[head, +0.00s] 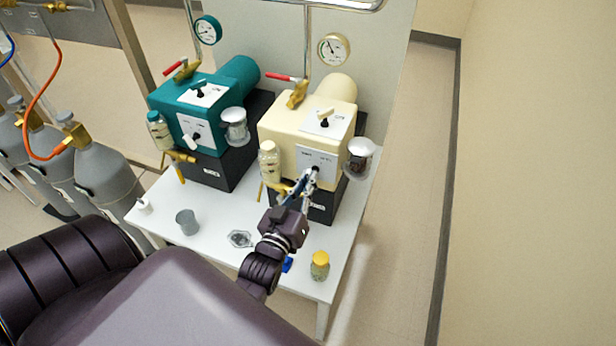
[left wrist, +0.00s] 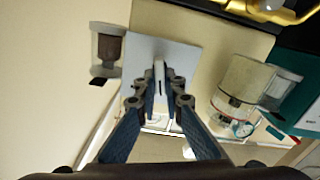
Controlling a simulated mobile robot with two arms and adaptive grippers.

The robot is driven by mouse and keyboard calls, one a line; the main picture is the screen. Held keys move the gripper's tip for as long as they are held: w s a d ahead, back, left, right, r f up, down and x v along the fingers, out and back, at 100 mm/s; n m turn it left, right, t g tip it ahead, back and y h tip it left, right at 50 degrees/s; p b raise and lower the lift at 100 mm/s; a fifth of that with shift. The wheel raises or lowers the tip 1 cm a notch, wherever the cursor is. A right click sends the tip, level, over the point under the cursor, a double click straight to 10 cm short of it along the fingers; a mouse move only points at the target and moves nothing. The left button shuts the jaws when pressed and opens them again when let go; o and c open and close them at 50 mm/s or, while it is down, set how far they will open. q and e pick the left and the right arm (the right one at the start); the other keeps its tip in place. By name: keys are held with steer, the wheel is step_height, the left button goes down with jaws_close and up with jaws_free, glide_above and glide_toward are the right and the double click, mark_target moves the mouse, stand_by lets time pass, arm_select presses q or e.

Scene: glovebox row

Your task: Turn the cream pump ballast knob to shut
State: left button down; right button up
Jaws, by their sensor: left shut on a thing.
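The cream pump (head: 285,128) stands on the right of the white table, with a pale plate on its front face. My left gripper (head: 312,178) is at that plate. In the left wrist view, its two fingers (left wrist: 160,92) are closed on a narrow pale knob (left wrist: 159,72) that stands out from the plate (left wrist: 178,58). In the head view the gripper mostly hides this knob. A second knob, cream-coloured (head: 325,114), sits on the pump's top plate. I cannot read the labels. My right gripper is in neither view.
A teal pump (head: 182,110) stands at left. A clear-domed jar (head: 359,158) and an oil bottle (head: 269,160) flank the cream pump's front. A yellow-capped jar (head: 320,265), a grey cup (head: 187,222) and a small dish (head: 240,239) are on the table (head: 215,240).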

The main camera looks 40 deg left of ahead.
arm_select(q)
steer(key=shift+a+n+p, duration=0.1)
steer(key=shift+n+p, duration=0.5)
steer(key=shift+n, duration=0.7)
steer(key=c, duration=2)
jaws_free()
steer(key=shift+w, duration=0.1)
steer(key=shift+c, duration=0.2)
steer(key=v, duration=1.2)
steer(key=shift+f, duration=0.15)
